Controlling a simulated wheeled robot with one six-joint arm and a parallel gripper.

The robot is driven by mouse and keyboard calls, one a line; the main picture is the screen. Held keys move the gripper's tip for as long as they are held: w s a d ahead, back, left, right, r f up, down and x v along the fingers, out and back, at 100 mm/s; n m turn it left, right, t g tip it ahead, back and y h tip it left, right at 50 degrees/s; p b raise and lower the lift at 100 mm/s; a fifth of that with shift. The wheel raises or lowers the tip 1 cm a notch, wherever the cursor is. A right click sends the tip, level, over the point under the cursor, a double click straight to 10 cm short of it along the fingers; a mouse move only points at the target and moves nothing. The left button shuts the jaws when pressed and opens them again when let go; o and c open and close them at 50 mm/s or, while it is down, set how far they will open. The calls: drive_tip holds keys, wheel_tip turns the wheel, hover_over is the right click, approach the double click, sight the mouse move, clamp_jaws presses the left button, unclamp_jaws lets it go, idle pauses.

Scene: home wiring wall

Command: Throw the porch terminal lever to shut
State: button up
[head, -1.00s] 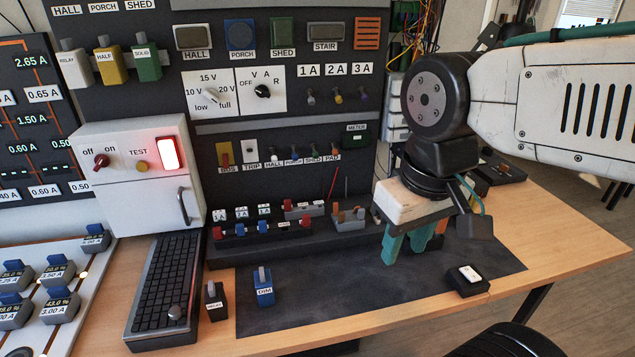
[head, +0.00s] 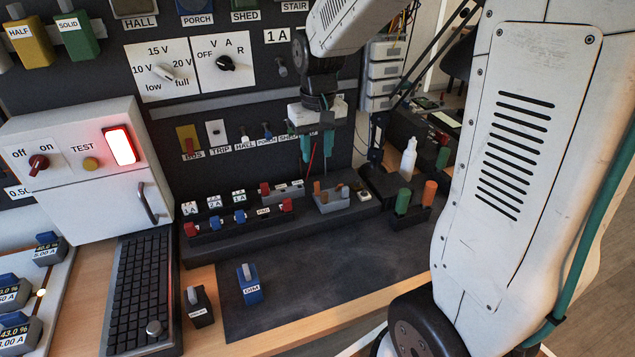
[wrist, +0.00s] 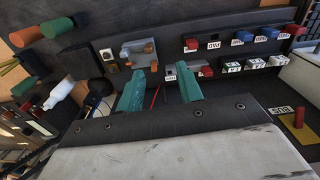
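On the black wall panel, a small blue lever (head: 266,128) stands above the PORCH label, in a row of labelled levers. HALL (head: 244,135) is to its left and SHED (head: 289,129) to its right. My gripper (head: 316,156) has two teal fingers pointing down, right of the SHED lever, covering part of that row. The PORCH lever is not clearly seen in the wrist view. Its exact position is too small to tell.
A BUS lever on a yellow plate (head: 187,139) is at the row's left end. Below stands a terminal strip (head: 225,238) with red and blue blocks. A grey holder (head: 333,203) and white bottle (head: 408,158) are to the right. The dark mat (head: 330,268) has clear room.

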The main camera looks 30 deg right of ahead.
hover_over(317, 183)
drive_tip(key=shift+m, duration=0.3)
wheel_tip(317, 183, down, 9)
drive_tip(key=shift+r, duration=0.1)
wheel_tip(317, 183, down, 8)
drive_tip(key=shift+r, duration=0.1)
clamp_jaws()
